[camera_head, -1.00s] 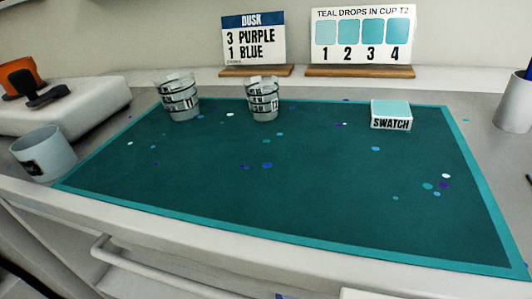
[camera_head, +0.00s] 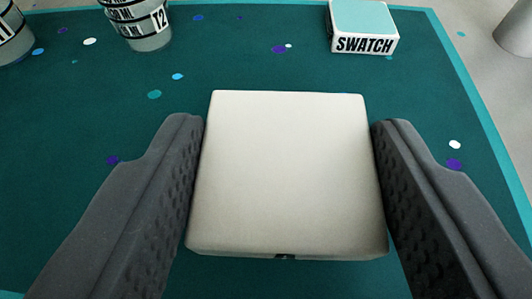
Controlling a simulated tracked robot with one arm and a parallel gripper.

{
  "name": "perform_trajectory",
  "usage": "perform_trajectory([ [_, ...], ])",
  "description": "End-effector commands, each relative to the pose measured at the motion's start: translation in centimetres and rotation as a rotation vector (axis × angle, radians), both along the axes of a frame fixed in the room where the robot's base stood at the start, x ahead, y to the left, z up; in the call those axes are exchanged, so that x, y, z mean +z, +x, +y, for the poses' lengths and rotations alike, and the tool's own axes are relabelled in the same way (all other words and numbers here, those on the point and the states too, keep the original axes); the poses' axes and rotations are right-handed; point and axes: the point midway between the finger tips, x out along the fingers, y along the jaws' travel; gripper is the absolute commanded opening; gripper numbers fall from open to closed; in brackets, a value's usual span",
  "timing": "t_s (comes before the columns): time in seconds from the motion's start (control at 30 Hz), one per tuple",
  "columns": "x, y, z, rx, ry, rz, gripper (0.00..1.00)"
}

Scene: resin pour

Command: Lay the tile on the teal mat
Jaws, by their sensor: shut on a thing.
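A square off-white tile (camera_head: 287,175) fills the middle of the view, its broad face up. My gripper (camera_head: 288,125) is shut on it, with one dark grey finger along its left side and one along its right. The teal mat (camera_head: 80,215) spreads out beneath and beyond the tile. I cannot tell whether the tile touches the mat or is held a little above it. The mat under the tile is hidden.
A swatch block (camera_head: 362,28) stands on the mat at the back right. A marked clear cup (camera_head: 140,25) stands at the back left, with another cup (camera_head: 12,35) at the left edge. Small paint spots dot the mat. A grey cylinder (camera_head: 515,30) stands off the mat at right.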

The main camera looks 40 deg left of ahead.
Motion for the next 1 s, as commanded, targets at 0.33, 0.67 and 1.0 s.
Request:
perform_trajectory([
  [0.33, -3.6, 0.2, 0.3, 0.001, -0.001, 0.002, 0.27],
  [0.67, -3.7, 0.2, 0.3, 0.001, 0.0, 0.0, 0.27],
  [1.0, -3.8, 0.2, 0.3, 0.001, 0.0, 0.001, 0.72],
])
